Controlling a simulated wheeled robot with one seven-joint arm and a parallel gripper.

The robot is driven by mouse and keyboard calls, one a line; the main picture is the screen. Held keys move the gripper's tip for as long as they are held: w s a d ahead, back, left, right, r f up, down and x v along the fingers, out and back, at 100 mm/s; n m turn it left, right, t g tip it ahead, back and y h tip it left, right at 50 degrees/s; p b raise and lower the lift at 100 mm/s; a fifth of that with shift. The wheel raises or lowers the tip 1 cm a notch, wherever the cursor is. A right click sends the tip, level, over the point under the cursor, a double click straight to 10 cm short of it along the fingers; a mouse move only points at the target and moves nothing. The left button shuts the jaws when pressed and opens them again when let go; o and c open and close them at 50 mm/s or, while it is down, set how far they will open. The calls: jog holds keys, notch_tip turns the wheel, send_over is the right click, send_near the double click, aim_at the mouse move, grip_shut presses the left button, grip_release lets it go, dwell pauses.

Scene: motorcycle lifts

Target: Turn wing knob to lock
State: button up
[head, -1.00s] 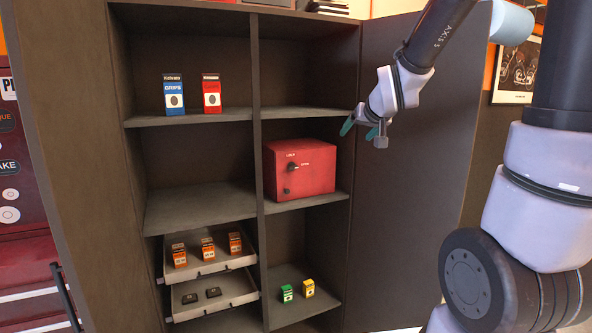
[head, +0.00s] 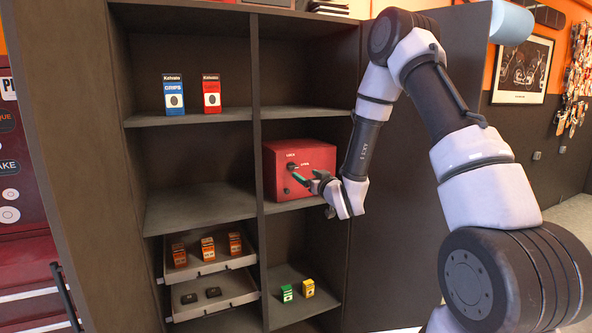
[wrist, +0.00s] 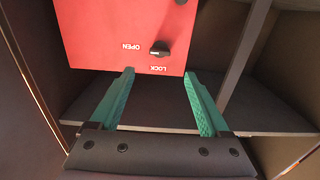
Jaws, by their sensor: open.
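The red box (head: 318,159) sits on a shelf in the cabinet's right column. Its black wing knob (head: 292,168) is on the front face, partly hard to see near my fingertip in the head view. In the wrist view the box appears upside down, and the wing knob (wrist: 160,48) lies level, its pale mark facing the OPEN label (wrist: 131,47). The LOCK label (wrist: 158,68) is at another side of the knob. My gripper (head: 307,176) is in front of the box. Its green fingers (wrist: 159,74) are open and empty, one on each side of the knob's line, short of it.
A small dark fitting (wrist: 180,2) sits on the same face. The shelf (wrist: 160,105) lies below the box, with a divider (head: 259,170) on its left and an open cabinet door (head: 425,210) on its right. Small boxes (head: 205,248) are on a pull-out tray.

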aim_at(294, 167)
jog(key=x, duration=0.9)
jog(key=shift+w, duration=0.1)
grip_shut()
